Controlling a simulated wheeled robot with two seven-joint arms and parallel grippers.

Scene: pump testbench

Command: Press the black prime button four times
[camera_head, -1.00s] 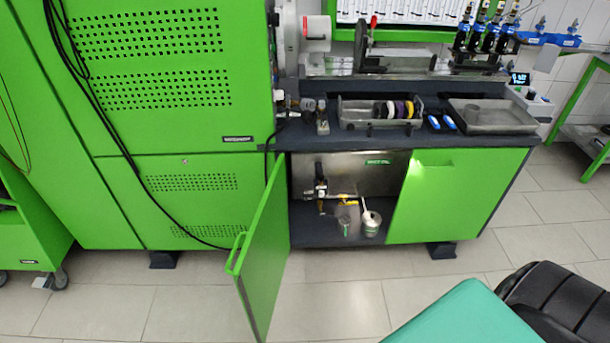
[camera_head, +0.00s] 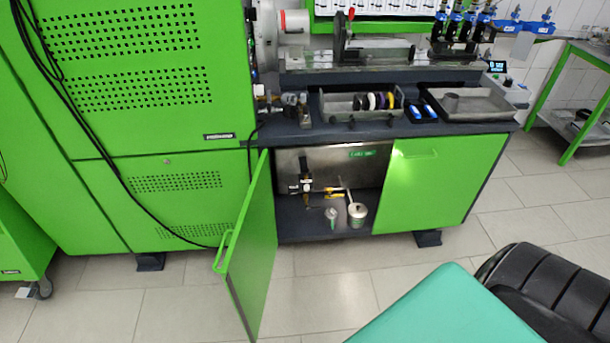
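The green test bench (camera_head: 435,190) stands ahead. I cannot make out a black prime button in this view; any such button is too small or hidden. A small device with a lit display (camera_head: 497,67) sits at the bench's back right, and its controls are too small to read. Neither my left nor my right gripper is in view.
The left cabinet door (camera_head: 252,255) stands open toward me. Inside are brass fittings (camera_head: 305,188) and a metal can (camera_head: 356,214). A parts rack (camera_head: 345,115) and a metal tray (camera_head: 500,103) are on the worktop. Tiled floor (camera_head: 330,290) in front is free.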

